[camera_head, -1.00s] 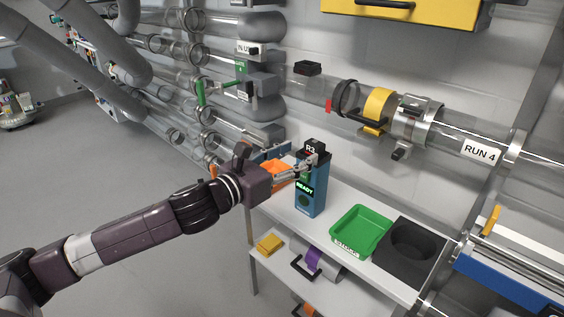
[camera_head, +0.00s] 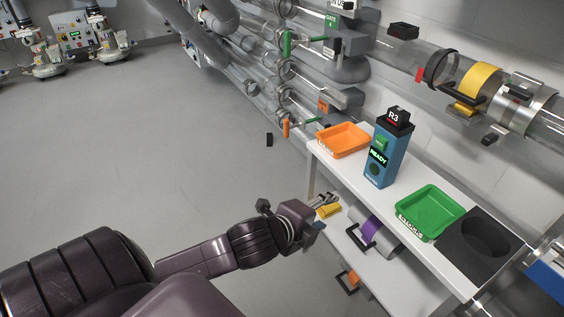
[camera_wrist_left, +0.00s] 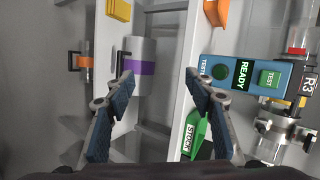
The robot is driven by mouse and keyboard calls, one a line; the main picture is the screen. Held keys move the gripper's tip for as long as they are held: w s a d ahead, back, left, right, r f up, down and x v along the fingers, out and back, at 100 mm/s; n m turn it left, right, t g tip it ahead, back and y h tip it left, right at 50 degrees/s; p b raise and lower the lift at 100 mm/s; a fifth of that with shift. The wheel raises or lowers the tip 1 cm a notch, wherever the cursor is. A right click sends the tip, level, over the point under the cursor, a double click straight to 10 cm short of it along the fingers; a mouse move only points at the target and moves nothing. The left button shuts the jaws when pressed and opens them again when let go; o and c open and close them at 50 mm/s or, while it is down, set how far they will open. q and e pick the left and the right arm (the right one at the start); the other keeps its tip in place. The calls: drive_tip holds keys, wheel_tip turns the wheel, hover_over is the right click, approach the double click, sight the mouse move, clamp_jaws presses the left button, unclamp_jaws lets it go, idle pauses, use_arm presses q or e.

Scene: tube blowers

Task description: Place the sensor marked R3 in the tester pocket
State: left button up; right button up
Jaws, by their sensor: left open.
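The sensor marked R3 (camera_head: 395,120) is a black block with a white label, seated upright in the top of the blue tester (camera_head: 384,165). The tester stands on the white shelf, and its display reads READY. In the left wrist view, the tester (camera_wrist_left: 211,69) appears sideways at the right, with R3 (camera_wrist_left: 308,85) at its end by the picture's right edge. My left gripper (camera_head: 328,201) is open and empty, low and left of the tester, clear of it. Its spread fingers also show in the left wrist view (camera_wrist_left: 163,90). My right gripper is not in view.
An orange tray (camera_head: 326,151) lies left of the tester. A green tray (camera_head: 457,207) and a black block with a round hollow (camera_head: 452,243) lie right. A purple-banded cylinder (camera_head: 387,239) and a yellow block (camera_head: 328,211) sit on the lower shelf. Clear tubes line the wall.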

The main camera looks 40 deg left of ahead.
use_arm(q)
drive_tip(key=s+d+f+n+g, duration=0.2)
drive_tip(key=s+f+n+g, duration=0.2)
drive_tip(key=s+f+n, duration=0.3)
drive_tip(key=s+d+f+n+g, duration=0.2)
drive_tip(key=s+f+n+g, duration=0.2)
drive_tip(key=s, duration=1)
wheel_tip(320, 180, down, 3)
drive_tip(key=n, duration=0.5)
drive_tip(key=shift+s+d, duration=0.15)
